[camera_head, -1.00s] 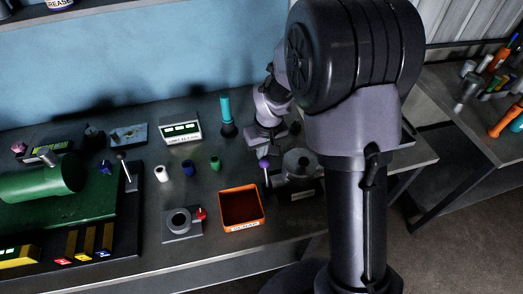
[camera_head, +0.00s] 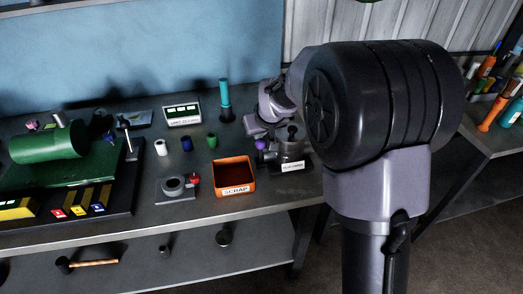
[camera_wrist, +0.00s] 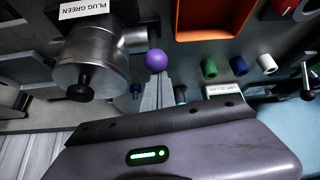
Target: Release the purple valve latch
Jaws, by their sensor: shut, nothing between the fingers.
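The purple ball knob (camera_head: 261,144) of the valve latch stands just left of a grey metal valve body (camera_head: 290,148) near the bench's right end. In the wrist view, the purple knob (camera_wrist: 156,60) lies just beyond the tips of my gripper (camera_wrist: 160,80), beside the metal cylinder (camera_wrist: 92,55). My fingers are together with nothing between them. I cannot tell whether the tips touch the knob. Most of the latch's stem is hidden. In the head view my gripper is hard to make out among the grey parts above the knob.
An orange scrap bin (camera_head: 234,176) stands left of the valve. White, blue and green (camera_head: 212,141) small cylinders stand farther left. A teal-handled tool (camera_head: 225,98) stands upright behind. A ring fixture with a red knob (camera_head: 194,179) sits left of the bin.

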